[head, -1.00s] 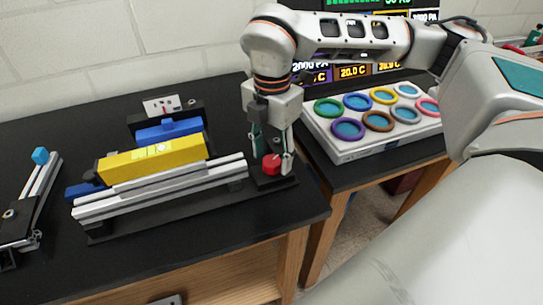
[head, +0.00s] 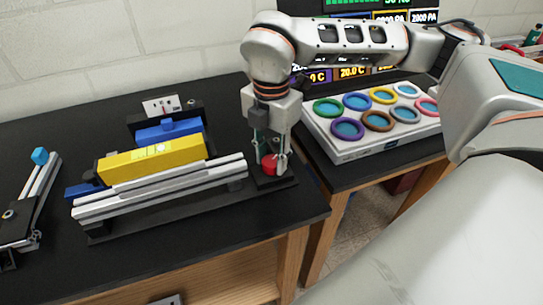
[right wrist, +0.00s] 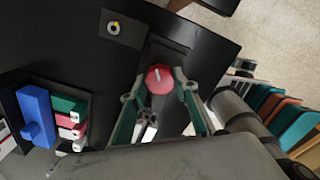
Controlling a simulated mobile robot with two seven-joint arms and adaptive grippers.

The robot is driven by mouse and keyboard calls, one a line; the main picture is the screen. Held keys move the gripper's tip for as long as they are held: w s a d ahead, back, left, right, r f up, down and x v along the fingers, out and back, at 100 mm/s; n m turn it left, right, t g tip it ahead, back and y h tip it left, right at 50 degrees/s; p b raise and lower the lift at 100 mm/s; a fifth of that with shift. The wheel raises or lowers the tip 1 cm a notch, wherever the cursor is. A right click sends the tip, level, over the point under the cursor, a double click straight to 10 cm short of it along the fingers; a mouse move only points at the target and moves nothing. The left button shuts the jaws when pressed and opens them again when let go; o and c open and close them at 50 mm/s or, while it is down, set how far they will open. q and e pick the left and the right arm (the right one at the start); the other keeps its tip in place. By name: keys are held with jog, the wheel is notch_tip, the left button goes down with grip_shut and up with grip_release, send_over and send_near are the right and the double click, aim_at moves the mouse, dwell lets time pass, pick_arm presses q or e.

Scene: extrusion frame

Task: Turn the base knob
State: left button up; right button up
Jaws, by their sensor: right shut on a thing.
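The base knob is a red round knob (head: 269,167) on a black plate at the right end of the extrusion frame (head: 160,190). In the right wrist view the knob (right wrist: 159,79) shows a white pointer line on its top. My right gripper (head: 271,163) points down from above, with one finger on each side of the knob, and is shut on it. In the right wrist view its fingers (right wrist: 160,93) flank the knob. The frame has pale rails and a yellow block (head: 150,158) behind them. My left gripper is not in view.
A white panel with several coloured rings (head: 345,152) stands on the table to the right, below a screen (head: 355,71). The black tabletop in front of the frame (head: 200,240) is clear.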

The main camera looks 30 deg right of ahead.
jog(key=n, duration=0.3)
jog(key=shift+n, duration=0.4)
jog(key=n, duration=0.3)
jog(key=shift+n, duration=0.3)
jog(key=n+p, duration=0.1)
jog(key=n, duration=0.6)
jog(key=n+p, duration=0.1)
jog(key=n, duration=0.6)
jog(key=shift+n+p, duration=0.3)
jog(key=n, duration=0.3)
jog(key=shift+p, duration=0.3)
jog(key=shift+n+p, duration=0.35)
jog(key=shift+n, duration=1.75)
